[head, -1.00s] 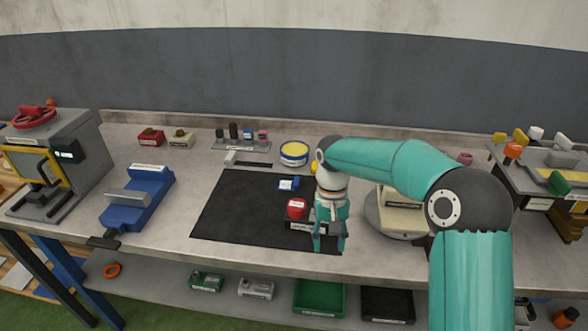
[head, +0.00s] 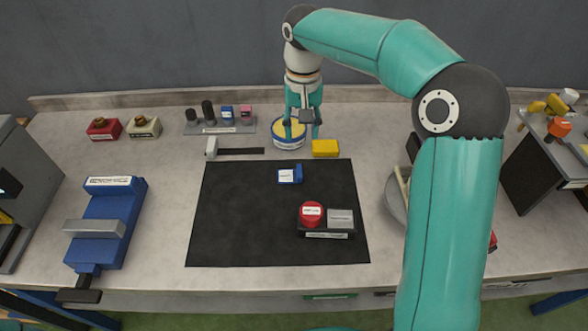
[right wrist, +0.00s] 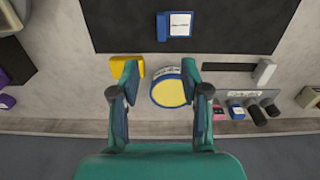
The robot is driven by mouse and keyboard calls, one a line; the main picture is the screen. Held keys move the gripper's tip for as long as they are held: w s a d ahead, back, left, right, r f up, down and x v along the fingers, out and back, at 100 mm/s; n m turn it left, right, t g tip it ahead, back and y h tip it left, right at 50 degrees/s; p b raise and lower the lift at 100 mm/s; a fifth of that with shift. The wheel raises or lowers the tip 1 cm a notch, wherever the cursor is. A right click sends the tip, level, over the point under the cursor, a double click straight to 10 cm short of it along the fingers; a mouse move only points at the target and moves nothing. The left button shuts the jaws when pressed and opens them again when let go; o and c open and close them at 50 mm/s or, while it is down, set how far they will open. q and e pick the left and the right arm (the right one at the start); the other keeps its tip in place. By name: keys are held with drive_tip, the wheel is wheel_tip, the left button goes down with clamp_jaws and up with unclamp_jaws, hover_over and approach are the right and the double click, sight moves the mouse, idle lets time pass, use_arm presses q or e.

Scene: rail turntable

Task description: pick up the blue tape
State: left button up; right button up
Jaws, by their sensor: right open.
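The blue tape (head: 289,141) is a round roll with a blue and white side and a yellow top. It lies flat on the bench behind the black mat. In the right wrist view, the tape (right wrist: 168,91) shows between the two fingers, closer to the right one. My right gripper (head: 302,125) is open and points down over the tape, with a finger partly covering it in the head view. The right wrist view shows the spread gripper (right wrist: 159,78) empty; I cannot tell its exact height. My left gripper is not in view.
A yellow block (head: 325,148) stands close to the tape's right. A grey rack (head: 222,128) with several small items is to its left. The black mat (head: 240,215) holds a small blue item (head: 290,175) and a red-topped holder (head: 326,235). A blue vise (head: 105,225) is at left.

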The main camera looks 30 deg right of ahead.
hover_over(300, 171)
drive_tip(key=f, duration=0.8)
drive_tip(key=shift+d+f, duration=0.2)
drive_tip(key=shift+f, duration=0.1)
drive_tip(key=f, duration=0.2)
drive_tip(key=f+p, duration=0.1)
drive_tip(key=f, duration=0.1)
drive_tip(key=shift+w+a+f+p, duration=0.1)
drive_tip(key=shift+a+f+p, duration=0.1)
drive_tip(key=shift+p, duration=0.1)
drive_tip(key=shift+f, duration=0.45)
drive_tip(key=c, duration=0.8)
